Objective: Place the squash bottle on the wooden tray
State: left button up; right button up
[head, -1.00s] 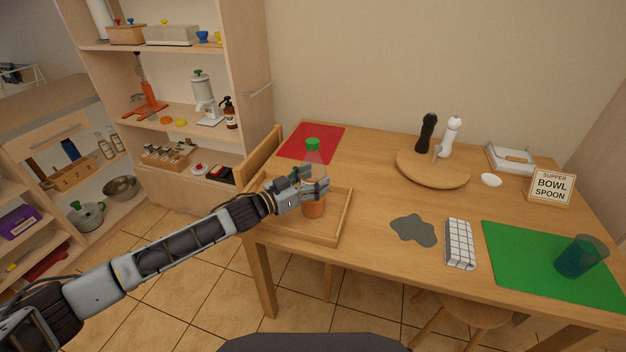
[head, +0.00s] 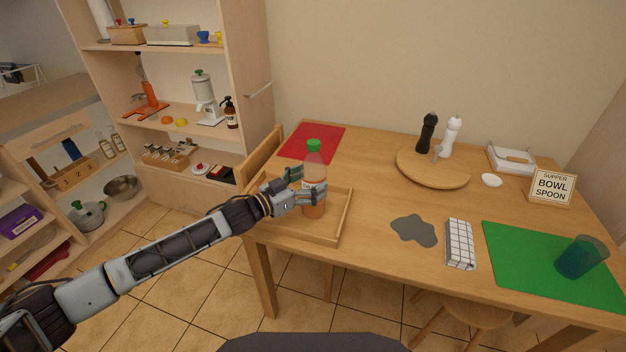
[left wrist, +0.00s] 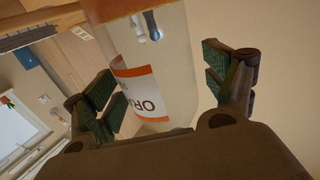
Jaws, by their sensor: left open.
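The squash bottle (head: 314,160) has a green cap, a clear upper part and an orange lower part. It stands upright on the wooden tray (head: 345,216) at the left end of the table. My left gripper (head: 308,190) is at the bottle's middle, with its fingers on either side. In the left wrist view the bottle (left wrist: 165,60) and its label fill the space between the open fingers (left wrist: 170,85), with a gap visible on the right side. My right gripper is not in view.
A red mat (head: 312,143) lies behind the tray.

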aim_at(303, 185)
pick_arm(q)
jog(key=v, duration=0.8)
jog(key=shift+p, duration=0.4)
jog(key=v, duration=0.2)
jog(key=shift+s+a, duration=0.2)
jog(key=shift+a, duration=0.05)
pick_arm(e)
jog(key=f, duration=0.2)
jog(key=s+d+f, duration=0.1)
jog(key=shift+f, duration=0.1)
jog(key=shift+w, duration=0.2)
pick_arm(q)
jog(key=shift+a, duration=0.1)
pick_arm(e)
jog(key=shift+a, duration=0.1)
